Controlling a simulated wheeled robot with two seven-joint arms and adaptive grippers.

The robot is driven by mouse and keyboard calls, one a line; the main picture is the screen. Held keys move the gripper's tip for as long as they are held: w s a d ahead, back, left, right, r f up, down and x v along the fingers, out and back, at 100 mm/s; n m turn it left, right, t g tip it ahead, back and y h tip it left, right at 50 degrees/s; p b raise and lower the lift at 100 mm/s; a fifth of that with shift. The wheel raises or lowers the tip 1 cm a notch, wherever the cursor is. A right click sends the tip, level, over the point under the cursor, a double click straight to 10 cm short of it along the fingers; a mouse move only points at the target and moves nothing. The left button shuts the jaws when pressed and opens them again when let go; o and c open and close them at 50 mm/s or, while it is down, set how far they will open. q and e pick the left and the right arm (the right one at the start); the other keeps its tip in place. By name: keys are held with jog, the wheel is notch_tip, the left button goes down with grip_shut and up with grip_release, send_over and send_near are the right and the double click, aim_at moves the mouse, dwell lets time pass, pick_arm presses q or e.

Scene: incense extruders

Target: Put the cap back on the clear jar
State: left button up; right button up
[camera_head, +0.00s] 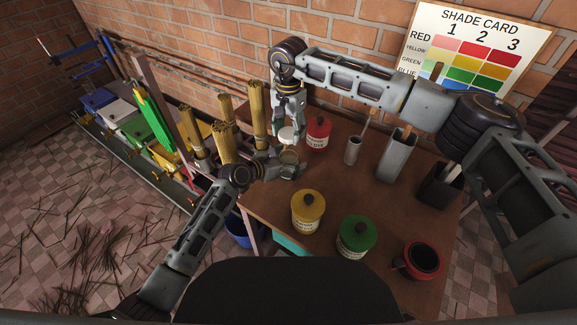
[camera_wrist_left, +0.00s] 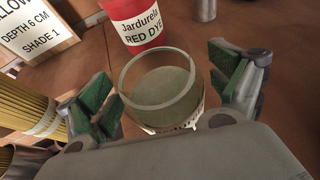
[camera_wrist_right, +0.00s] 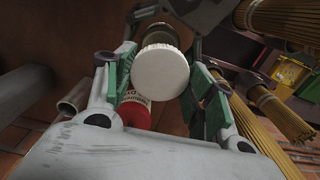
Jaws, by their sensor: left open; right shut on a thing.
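The clear jar (camera_wrist_left: 160,85) stands uncapped on the table, its round rim open and greenish contents showing inside. In the head view the jar (camera_head: 289,160) is just below my right gripper. My left gripper (camera_wrist_left: 168,92) is open, with a green-padded finger on either side of the jar and a gap to each. My right gripper (camera_head: 288,122) is shut on the white cap (camera_wrist_right: 160,72), held above the jar and apart from it. The cap also shows in the head view (camera_head: 287,136). Part of the jar is hidden behind the cap in the right wrist view.
A red dye pot (camera_head: 318,133) stands close behind the jar. Yellow (camera_head: 308,212) and green (camera_head: 357,237) pots stand nearer the front, with a dark red-filled cup (camera_head: 422,260). Bundles of sticks (camera_head: 257,115) stand at the left. Grey holders (camera_head: 394,155) stand at right.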

pick_arm(q)
jog(key=c, duration=1.5)
jog(key=shift+c, duration=0.2)
pick_arm(e)
jog(key=shift+f, duration=2.5)
jog(key=shift+f, duration=0.9)
jog(key=shift+f, duration=0.15)
